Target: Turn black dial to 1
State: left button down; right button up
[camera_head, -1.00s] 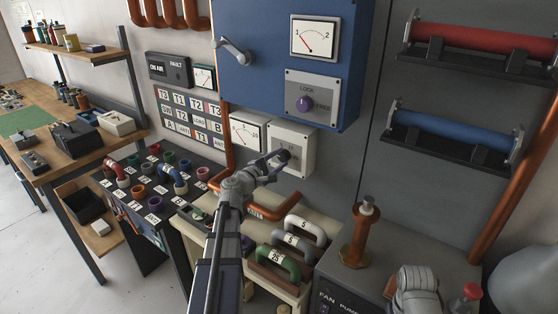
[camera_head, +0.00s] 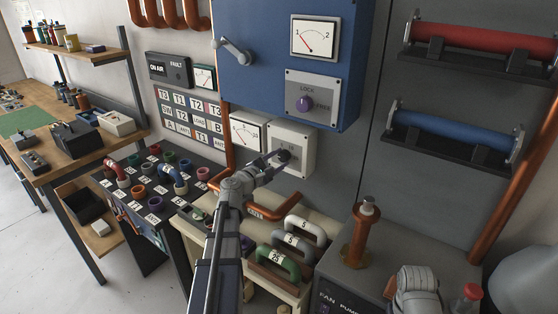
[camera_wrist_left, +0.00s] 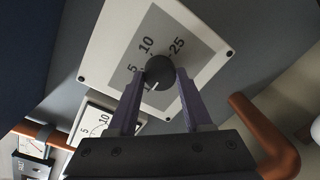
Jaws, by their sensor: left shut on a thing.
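The black dial (camera_head: 285,155) sits on a white panel (camera_head: 306,149) on the wall below the blue cabinet. In the left wrist view the dial (camera_wrist_left: 160,71) is a round black knob, with marks 5, 10 and 25 readable on the grey scale of the panel (camera_wrist_left: 112,40). My left gripper (camera_head: 279,160) reaches up to the panel from below. In the wrist view its purple fingers (camera_wrist_left: 159,84) are shut on the dial, one on each side. The dial's pointer and any mark 1 cannot be made out.
A white meter (camera_head: 245,133) is left of the panel. A purple lock knob (camera_head: 304,104) is above it. A grey cabinet (camera_head: 345,280) stands at right.

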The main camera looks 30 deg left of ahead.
pick_arm(q)
jog(key=shift+c, duration=1.6)
grip_release()
jog(key=s, duration=0.7)
jog(key=shift+s+a+r, duration=0.2)
jog(key=shift+s+a, duration=0.2)
jog(key=shift+a, duration=0.05)
